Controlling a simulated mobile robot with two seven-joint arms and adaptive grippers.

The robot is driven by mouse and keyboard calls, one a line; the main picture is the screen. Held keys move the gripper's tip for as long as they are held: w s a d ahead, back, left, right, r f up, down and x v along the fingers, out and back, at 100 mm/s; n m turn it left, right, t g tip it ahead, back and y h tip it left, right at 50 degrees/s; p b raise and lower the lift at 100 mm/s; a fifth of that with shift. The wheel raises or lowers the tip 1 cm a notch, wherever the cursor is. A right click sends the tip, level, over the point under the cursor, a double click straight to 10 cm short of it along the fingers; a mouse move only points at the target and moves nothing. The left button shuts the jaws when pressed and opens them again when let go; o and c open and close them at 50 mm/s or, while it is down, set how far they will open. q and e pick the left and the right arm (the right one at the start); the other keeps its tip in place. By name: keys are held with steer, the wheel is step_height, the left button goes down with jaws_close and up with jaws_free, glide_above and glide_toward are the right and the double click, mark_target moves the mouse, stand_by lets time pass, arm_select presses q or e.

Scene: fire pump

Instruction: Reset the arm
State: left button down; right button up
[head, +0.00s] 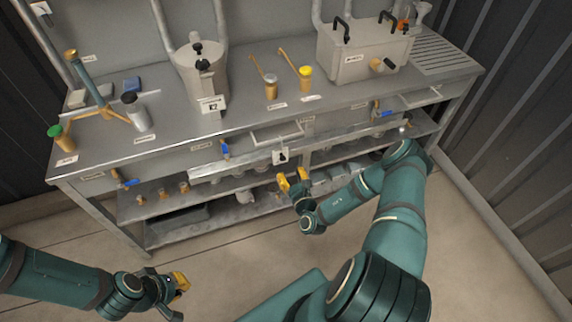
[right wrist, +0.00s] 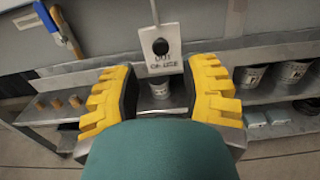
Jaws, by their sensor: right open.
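My right arm (head: 395,225) reaches forward from the lower right in the head view. Its gripper (head: 292,181) is in front of the bench's lower shelves, below a small white tag (head: 280,156). In the right wrist view, the gripper's yellow fingers (right wrist: 162,75) stand apart with nothing between them. Ahead of them hangs the tag (right wrist: 158,58), reading "OUT OF USE", with a black knob on it. My left arm (head: 60,278) comes in at the lower left, its gripper (head: 178,290) low over the floor. I cannot tell how far its fingers are apart.
The metal bench (head: 235,120) holds a tall pot (head: 196,70), a white box with handles (head: 362,52), shakers and a brass-and-teal stand (head: 92,85). Its shelves hold pots and small cups. Corrugated walls stand at both sides. Floor (head: 215,255) between my arms is clear.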

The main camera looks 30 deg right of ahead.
steer(key=v, duration=0.5)
steer(key=shift+s, duration=0.25)
steer(key=shift+a, duration=0.1)
